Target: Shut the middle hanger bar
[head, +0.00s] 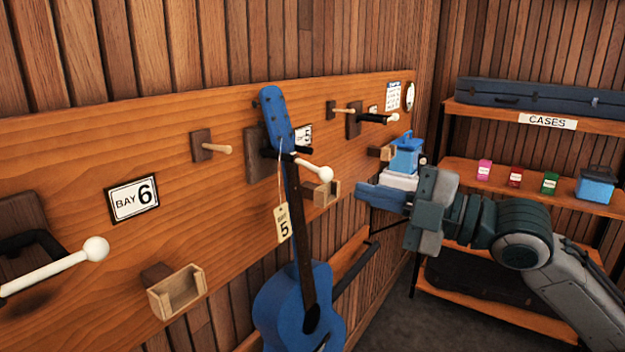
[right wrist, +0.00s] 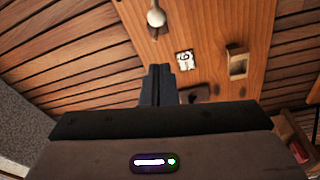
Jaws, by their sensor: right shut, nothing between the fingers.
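The middle hanger bar (head: 316,168), a white rod with a round knob, sticks out from the Bay 5 hanger on the wall board. It points right and toward me, in front of the board, and looks open. A blue ukulele (head: 297,290) with a Bay 5 tag hangs at this hanger, its headstock up. My right gripper (head: 372,194) is shut and empty, to the right of the knob and a little lower, apart from it. In the right wrist view its closed fingers (right wrist: 157,85) point at the board, below a white knob (right wrist: 156,17). My left gripper is out of view.
The Bay 6 hanger bar (head: 55,270) sticks out at the left, and another bar (head: 376,117) at the far right. Small wooden boxes (head: 178,291) and pegs (head: 215,148) jut from the board. Shelves with cases (head: 540,98) stand at the right.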

